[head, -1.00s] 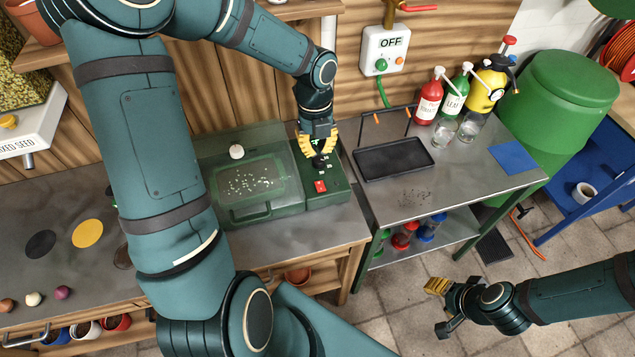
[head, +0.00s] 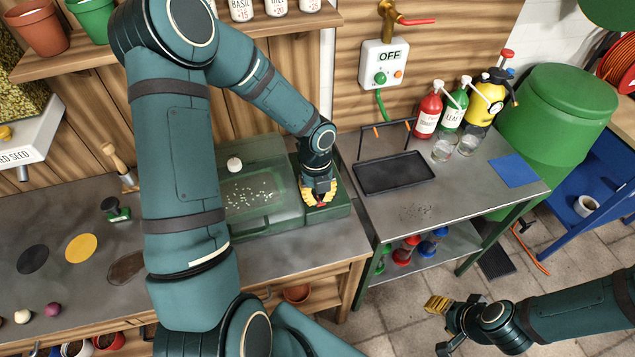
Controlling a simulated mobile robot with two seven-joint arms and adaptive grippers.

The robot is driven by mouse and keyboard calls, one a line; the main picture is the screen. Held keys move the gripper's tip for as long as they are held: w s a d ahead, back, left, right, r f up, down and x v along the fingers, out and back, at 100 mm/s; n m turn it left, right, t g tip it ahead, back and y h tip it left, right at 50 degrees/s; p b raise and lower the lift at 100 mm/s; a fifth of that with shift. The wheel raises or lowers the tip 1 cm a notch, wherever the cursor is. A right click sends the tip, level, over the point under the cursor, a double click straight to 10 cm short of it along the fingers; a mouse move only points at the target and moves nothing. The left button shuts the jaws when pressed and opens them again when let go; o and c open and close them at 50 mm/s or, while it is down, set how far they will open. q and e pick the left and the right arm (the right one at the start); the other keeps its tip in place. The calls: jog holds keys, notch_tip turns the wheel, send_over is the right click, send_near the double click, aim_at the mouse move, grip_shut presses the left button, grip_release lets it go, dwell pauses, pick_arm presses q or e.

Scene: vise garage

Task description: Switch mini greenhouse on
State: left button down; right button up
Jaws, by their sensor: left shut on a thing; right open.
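The mini greenhouse (head: 262,212) is a green box with a clear lid on the metal bench. White specks show inside it, and a white knob (head: 234,164) is on the lid. Its green control panel (head: 335,210) is at the right end. My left gripper (head: 321,203) points down at the front of this panel, its yellow fingers shut on a small red part, the red switch (head: 321,204). The fingers hide most of the switch, so its position cannot be told. My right gripper (head: 440,325) is open and empty above the floor at the lower right.
A black tray (head: 395,175) and a wall box (head: 381,63) reading OFF are right of the greenhouse. A shelf (head: 280,27) with jars is above.

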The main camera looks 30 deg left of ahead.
aim_at(319, 210)
pick_arm(q)
jog(key=shift+s+d+f, duration=0.1)
jog(key=shift+f, duration=1.05)
jog(key=shift+s+d+f, duration=0.1)
jog(key=shift+f, duration=0.3)
jog(key=shift+r, duration=0.2)
jog(key=shift+r+p, duration=0.65)
jog(key=shift+r, duration=0.05)
